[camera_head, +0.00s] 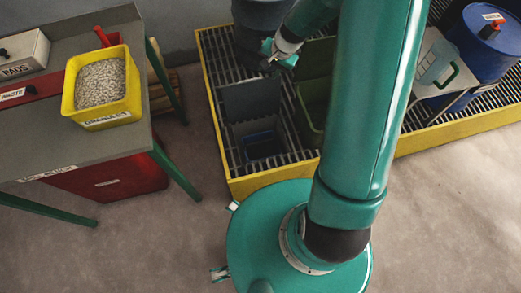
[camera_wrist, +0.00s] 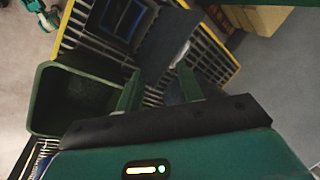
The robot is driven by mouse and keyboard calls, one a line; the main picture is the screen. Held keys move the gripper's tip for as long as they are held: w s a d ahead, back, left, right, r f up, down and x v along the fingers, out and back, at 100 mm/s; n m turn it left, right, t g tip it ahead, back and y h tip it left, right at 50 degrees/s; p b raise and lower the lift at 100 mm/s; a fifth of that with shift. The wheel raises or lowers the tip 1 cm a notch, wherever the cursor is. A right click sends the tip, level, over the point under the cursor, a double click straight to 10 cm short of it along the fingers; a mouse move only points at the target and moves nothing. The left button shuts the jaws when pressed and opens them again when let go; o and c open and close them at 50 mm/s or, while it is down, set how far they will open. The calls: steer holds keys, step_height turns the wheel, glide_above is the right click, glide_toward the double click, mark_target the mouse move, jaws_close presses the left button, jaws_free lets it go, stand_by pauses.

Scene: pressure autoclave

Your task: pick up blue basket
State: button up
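The blue basket (camera_head: 262,146) sits low inside a dark grey bin (camera_head: 240,130) on the yellow-edged grating, left of centre in the head view. It also shows at the top of the wrist view (camera_wrist: 124,18). A dark grey flap or lid (camera_head: 252,97) stands up behind the basket. My gripper (camera_head: 279,56) is behind and above that lid, apart from the basket. In the wrist view its two fingers (camera_wrist: 158,72) are spread, with nothing clearly held between them. The basket's lower part is hidden by the bin walls.
A green bin (camera_head: 314,105) stands right of the basket. A blue drum (camera_head: 485,42) and a clear jug (camera_head: 436,64) are at the right. A grey table (camera_head: 50,150) at the left bears a yellow tub (camera_head: 103,116) of granules. The floor in front is clear.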

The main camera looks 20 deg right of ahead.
step_height(320, 180, down, 18)
steer(key=d+m+y, duration=0.1)
steer(key=d+m, duration=0.1)
steer(key=m, duration=0.7)
glide_toward(259, 142)
steer(key=shift+g+y, duration=0.3)
steer(key=shift+y, duration=0.1)
steer(key=x, duration=0.2)
steer(key=d+x, duration=0.1)
steer(key=x, duration=0.2)
steer(key=shift+w+f, duration=0.25)
steer(key=shift+f, duration=0.1)
steer(key=x, duration=0.5)
steer(key=shift+a+r, duration=0.15)
steer(key=shift+a, duration=0.1)
steer(key=shift+w+a+f, duration=0.1)
steer(key=shift+f, duration=0.1)
steer(key=shift+f, duration=0.25)
steer(key=shift+c, duration=0.3)
jaws_close()
